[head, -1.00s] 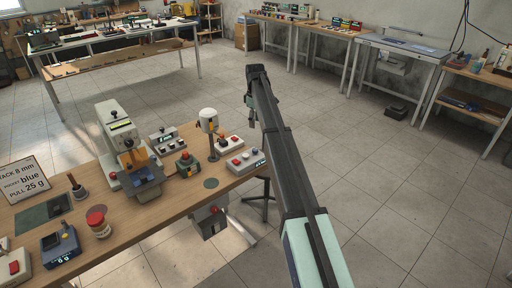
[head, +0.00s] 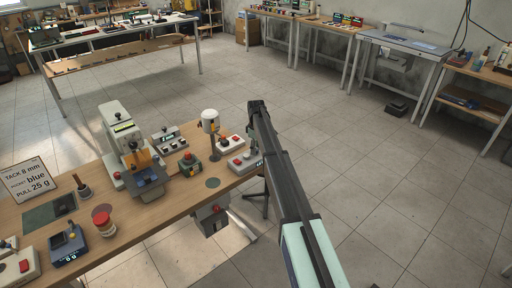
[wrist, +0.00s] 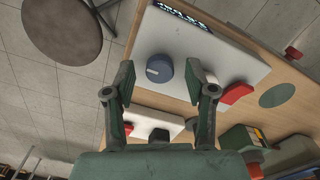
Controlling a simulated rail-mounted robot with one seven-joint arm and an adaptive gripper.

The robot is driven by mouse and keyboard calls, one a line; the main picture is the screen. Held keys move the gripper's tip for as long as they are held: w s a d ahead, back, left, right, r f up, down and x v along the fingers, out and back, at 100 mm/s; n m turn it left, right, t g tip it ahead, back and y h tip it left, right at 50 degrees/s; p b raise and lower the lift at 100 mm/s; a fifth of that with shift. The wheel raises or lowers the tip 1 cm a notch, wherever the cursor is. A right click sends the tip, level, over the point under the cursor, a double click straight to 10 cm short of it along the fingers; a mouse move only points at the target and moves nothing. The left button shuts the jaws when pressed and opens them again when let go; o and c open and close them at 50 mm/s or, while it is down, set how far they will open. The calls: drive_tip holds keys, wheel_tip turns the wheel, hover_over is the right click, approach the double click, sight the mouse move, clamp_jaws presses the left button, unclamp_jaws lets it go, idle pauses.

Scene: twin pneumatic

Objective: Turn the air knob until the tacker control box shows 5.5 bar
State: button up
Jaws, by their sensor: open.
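The tacker control box (wrist: 215,55) is a white box on the wooden bench, seen close in the wrist view. It carries a round blue-grey air knob (wrist: 159,69), a red button (wrist: 236,93) and a lit display (wrist: 185,15) at the top edge, whose digits are too tilted and cut off to read. My gripper (wrist: 162,78) is open, its two fingers on either side of the knob in the picture with a gap on both sides. In the head view the box (head: 240,163) sits at the bench's right end, partly hidden by my gripper (head: 252,154).
A second white button box (wrist: 150,122) lies beside the control box. A white-capped post (head: 210,122), a green unit with a red button (head: 188,163) and a tacker machine (head: 122,130) stand to the left. A round stool (wrist: 62,28) is below the bench edge.

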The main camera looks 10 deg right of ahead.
clamp_jaws()
drive_tip(key=shift+f+m, duration=0.1)
drive_tip(key=shift+m, duration=0.2)
drive_tip(key=m+b, duration=0.2)
drive_tip(key=m, duration=0.2)
drive_tip(key=shift+f+m+b, duration=0.1)
drive_tip(key=shift+m+b, duration=0.2)
drive_tip(key=shift+b, duration=0.05)
drive_tip(key=m+b, duration=0.2)
drive_tip(key=m, duration=0.4)
drive_tip(key=m+b, duration=0.1)
drive_tip(key=m, duration=0.5)
drive_tip(key=shift+m, duration=0.4)
drive_tip(key=m+b, duration=0.1)
drive_tip(key=m, duration=0.4)
drive_tip(key=shift+m, duration=0.3)
